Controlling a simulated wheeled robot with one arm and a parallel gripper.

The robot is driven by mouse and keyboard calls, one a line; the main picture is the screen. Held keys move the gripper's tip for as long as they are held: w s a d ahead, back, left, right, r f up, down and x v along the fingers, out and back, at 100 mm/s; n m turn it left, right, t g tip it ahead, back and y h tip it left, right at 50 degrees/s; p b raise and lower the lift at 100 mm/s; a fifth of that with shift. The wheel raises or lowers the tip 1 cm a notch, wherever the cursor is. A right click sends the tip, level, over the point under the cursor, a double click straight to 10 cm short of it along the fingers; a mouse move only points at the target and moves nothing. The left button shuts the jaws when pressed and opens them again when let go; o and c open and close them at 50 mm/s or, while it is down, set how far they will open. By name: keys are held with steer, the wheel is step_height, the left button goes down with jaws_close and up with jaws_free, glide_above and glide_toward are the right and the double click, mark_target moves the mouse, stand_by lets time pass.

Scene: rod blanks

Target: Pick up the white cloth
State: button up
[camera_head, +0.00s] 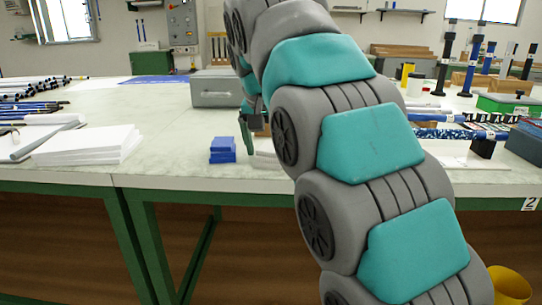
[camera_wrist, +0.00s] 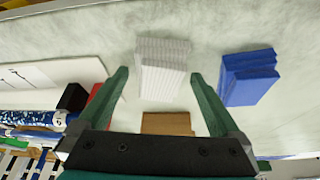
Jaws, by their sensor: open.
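The white cloth (camera_wrist: 163,66) is a folded, ribbed stack on the pale tabletop. In the wrist view it lies between and slightly beyond my fingertips. My gripper (camera_wrist: 158,76) is open, with its two green fingers spread and nothing held between them. In the head view my gripper (camera_head: 246,137) hangs over the table near the blue stack, partly hidden by my arm. A pale edge of the white cloth (camera_head: 264,160) shows there beside my arm; the rest is hidden.
A folded blue stack (camera_wrist: 248,78) sits close to the right of the cloth in the wrist view. A brown block (camera_wrist: 166,123) is near my gripper's base. In the head view, white sheets (camera_head: 88,146) lie left and a grey box (camera_head: 216,89) stands behind.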

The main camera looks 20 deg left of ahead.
mark_target(272, 144)
steer(key=shift+c, duration=0.4)
steer(key=c, duration=1.2)
steer(key=shift+r, duration=0.25)
steer(key=shift+c, duration=0.2)
steer(key=shift+r+p, duration=0.9)
steer(key=shift+r, duration=0.8)
steer(key=shift+s+d+f+b, duration=0.15)
steer(key=shift+d+b, duration=0.15)
steer(key=shift+d, duration=0.25)
steer(key=s+d, duration=0.1)
steer(key=d, duration=0.4)
steer(key=d+r, duration=0.1)
steer(key=d, duration=0.3)
steer(key=s+d+b, duration=0.1)
steer(key=d, duration=0.4)
steer(key=shift+s+d+r, duration=0.2)
steer(key=shift+s+d, duration=0.1)
steer(key=shift+d, duration=0.05)
